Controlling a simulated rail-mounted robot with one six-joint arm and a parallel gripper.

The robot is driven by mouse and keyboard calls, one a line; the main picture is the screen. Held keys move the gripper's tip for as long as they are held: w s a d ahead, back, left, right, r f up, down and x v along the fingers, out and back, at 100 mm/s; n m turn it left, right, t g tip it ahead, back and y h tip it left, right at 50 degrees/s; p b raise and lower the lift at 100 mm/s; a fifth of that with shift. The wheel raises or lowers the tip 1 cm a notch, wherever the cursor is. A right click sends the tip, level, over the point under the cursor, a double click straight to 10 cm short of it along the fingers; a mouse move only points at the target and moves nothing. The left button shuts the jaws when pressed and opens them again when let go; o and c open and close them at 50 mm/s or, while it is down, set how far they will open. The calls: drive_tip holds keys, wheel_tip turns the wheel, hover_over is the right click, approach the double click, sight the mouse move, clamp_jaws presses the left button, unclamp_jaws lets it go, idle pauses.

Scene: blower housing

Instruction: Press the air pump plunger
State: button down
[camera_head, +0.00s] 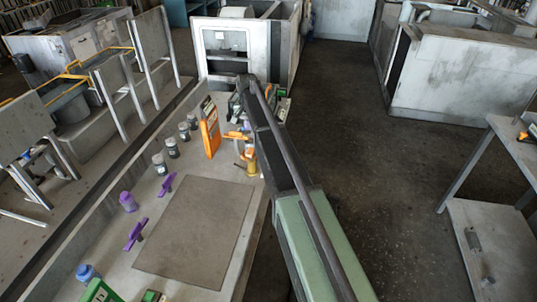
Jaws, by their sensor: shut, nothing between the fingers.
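A small yellow-orange upright item (250,162), which looks like the air pump, stands near the right edge of the workbench, just left of my arm. An orange part (237,135) shows right above it; I cannot tell whether this is its plunger handle or a separate thing. My green and dark arm reaches from the bottom right up past the bench's right edge. My gripper (243,123) is small and partly hidden at the arm's far end, close above the orange part. It is shut and empty. I cannot tell whether it touches the plunger.
The workbench (225,272) has a brown mat (195,230). An orange panel-like item (209,128) stands left of the pump. Several small jars (172,147), purple tools (136,233), a purple bottle (128,202) and a blue-capped jar (88,274) line the left. A white cabinet (222,47) stands behind.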

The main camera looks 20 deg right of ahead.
sight(251, 151)
idle(0.3)
wheel_tip(251, 151, down, 11)
drive_tip(key=b, duration=1.1)
drive_tip(key=shift+s, duration=0.1)
drive_tip(key=shift+r, duration=0.1)
wheel_tip(251, 151, down, 4)
drive_tip(key=b, duration=0.3)
drive_tip(key=shift+r+b, duration=0.15)
drive_tip(key=shift+b, duration=0.2)
drive_tip(key=shift+s+r, duration=0.1)
drive_tip(key=shift+r, duration=0.1)
wheel_tip(251, 151, up, 14)
drive_tip(key=p, duration=1.4)
drive_tip(key=shift+p, duration=0.35)
